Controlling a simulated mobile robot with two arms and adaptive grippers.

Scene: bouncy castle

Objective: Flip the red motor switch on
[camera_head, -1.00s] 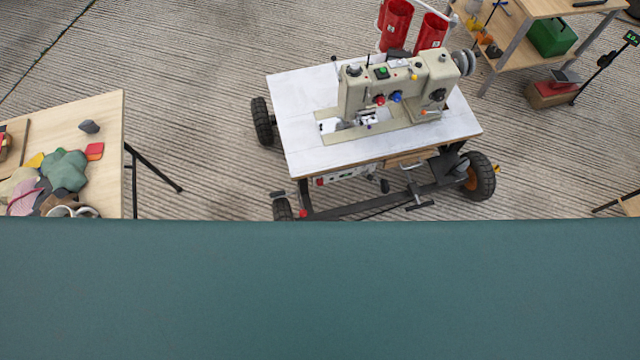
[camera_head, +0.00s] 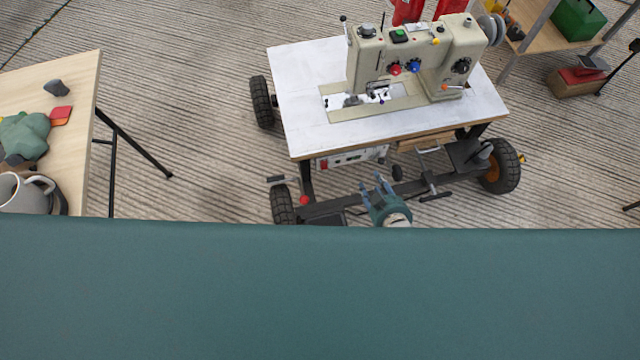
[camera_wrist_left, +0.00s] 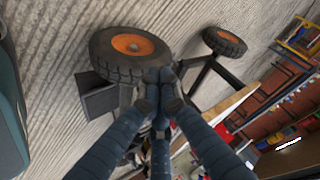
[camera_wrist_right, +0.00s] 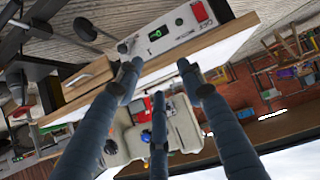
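The red motor switch (camera_head: 323,164) is on the left end of a white control box (camera_head: 372,154) under the sewing machine table's front edge. In the right wrist view the red switch (camera_wrist_right: 200,11) is at the top, beside a green display on the box (camera_wrist_right: 168,33). My right gripper (camera_head: 378,180) is open and empty, in front of and below the box, to the right of the switch. It also shows open in the right wrist view (camera_wrist_right: 157,72). My left gripper (camera_wrist_left: 160,80) is shut with nothing visible in it; the head view does not show it.
The sewing machine (camera_head: 405,58) stands on a white-topped wheeled table (camera_head: 300,85). A wheel (camera_wrist_left: 130,55) is close beyond my left fingers. A wooden table (camera_head: 75,80) with a mug (camera_head: 25,195) is at the left. Bare floor lies between the tables.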

